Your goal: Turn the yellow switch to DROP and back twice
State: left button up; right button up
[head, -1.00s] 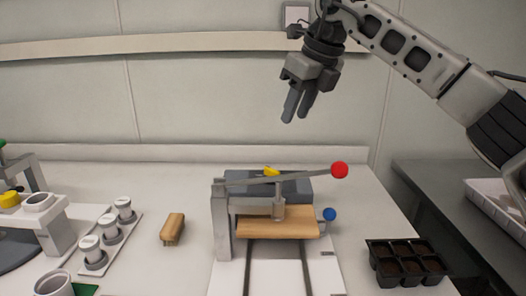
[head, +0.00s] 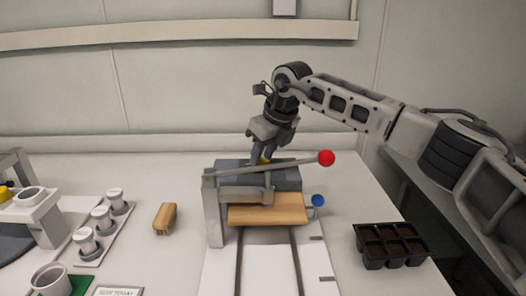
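The yellow switch (head: 264,161) sits on top of the dark grey box (head: 232,164) behind the press lever. Only a small yellow part of it shows, and I cannot read any marking by it. My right gripper (head: 264,156) points down with its fingers at the switch. The fingers are close together, but whether they grip the switch or stand around it is too small to tell. My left gripper is not in view.
A press with a red-knobbed lever (head: 326,158), wooden board (head: 266,209) and blue knob (head: 318,200) stands just in front of the box. A black seedling tray (head: 390,244) is at right.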

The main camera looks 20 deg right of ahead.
jog(key=shift+f, duration=0.2)
jog(key=shift+c, duration=0.3)
grip_shut()
